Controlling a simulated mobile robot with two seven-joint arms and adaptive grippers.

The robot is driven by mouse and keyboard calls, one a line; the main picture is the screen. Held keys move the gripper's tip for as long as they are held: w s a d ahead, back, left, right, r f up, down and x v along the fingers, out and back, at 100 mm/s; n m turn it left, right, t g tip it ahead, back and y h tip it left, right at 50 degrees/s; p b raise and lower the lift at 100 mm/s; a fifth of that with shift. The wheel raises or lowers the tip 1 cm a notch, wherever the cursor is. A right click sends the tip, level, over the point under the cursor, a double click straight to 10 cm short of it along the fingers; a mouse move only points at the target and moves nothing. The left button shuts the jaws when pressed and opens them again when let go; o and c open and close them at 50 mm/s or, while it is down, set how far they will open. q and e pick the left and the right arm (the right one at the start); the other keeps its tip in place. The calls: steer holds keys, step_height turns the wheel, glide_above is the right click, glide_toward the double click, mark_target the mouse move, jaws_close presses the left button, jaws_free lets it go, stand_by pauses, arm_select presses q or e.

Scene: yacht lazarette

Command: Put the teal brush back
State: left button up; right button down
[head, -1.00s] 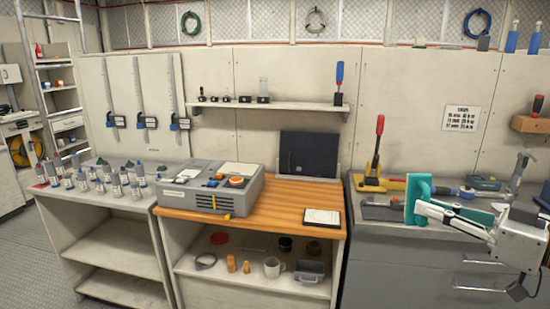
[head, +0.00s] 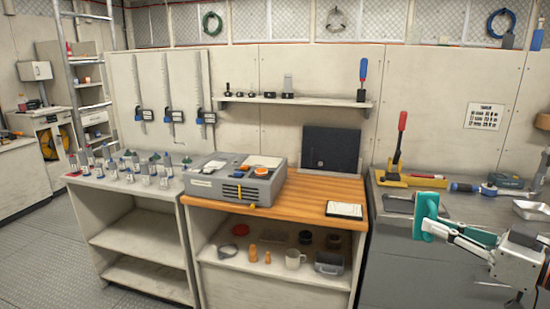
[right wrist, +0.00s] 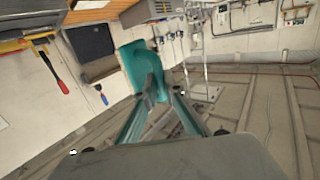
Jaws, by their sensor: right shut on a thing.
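The teal brush (head: 427,215) is held upright in front of the grey counter at the right of the head view. My right gripper (head: 445,226) is shut on it, with its arm coming in from the right edge. In the right wrist view the brush (right wrist: 141,72) shows as a teal block between the two fingers (right wrist: 155,100), and part of it is hidden by them. The brush is clear of the counter top as far as I can see. My left gripper is not in view.
A wooden-topped bench (head: 300,197) carries a grey machine (head: 235,180). Several small bottles stand on the left shelf unit. Open floor (head: 60,245) lies at the left.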

steer(key=shift+w+d+f, duration=0.2)
steer(key=shift+d+f, duration=0.2)
steer(key=shift+d, duration=0.15)
steer(key=shift+d+f, duration=0.1)
steer(key=shift+f, duration=0.2)
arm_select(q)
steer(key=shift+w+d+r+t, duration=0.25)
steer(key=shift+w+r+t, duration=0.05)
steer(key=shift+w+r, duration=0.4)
arm_select(e)
steer(key=shift+w, duration=0.1)
steer(key=shift+d+f, duration=0.1)
